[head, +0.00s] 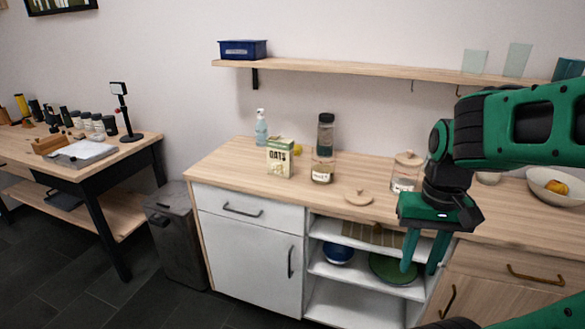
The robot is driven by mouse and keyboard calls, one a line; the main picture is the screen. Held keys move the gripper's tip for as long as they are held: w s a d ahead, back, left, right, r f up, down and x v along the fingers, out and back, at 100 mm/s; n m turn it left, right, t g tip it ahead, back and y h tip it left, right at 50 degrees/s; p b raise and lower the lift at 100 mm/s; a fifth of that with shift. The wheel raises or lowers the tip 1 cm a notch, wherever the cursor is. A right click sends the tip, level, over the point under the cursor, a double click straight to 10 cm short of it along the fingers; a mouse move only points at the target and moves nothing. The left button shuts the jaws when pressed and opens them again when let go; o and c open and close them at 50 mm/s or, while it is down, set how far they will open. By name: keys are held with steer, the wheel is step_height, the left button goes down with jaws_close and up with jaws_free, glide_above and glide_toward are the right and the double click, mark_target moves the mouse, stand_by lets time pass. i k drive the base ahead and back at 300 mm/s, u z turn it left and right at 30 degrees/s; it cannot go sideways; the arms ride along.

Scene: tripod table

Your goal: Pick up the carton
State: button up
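The carton (279,158) is a small upright box, cream and green with "OATS" on its front. It stands on the light wood counter (222,170) toward the left part. My gripper (420,265) hangs at the right of the carton, in front of the cabinet's open shelves, with its green fingers pointing down. The fingers are apart with nothing seen between them, so it is open. It is not touching the carton.
A soap bottle (261,128), a short jar (322,171) and a tall dark-topped jar (326,134) stand near the carton. A round wooden lid (358,197) lies to its right. A glass jar (405,172) stands by my arm. A wall shelf (350,68) runs above.

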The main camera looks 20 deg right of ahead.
mark_target(280, 151)
steer(key=k, duration=0.1)
steer(key=z, duration=0.2)
steer(key=i, duration=1)
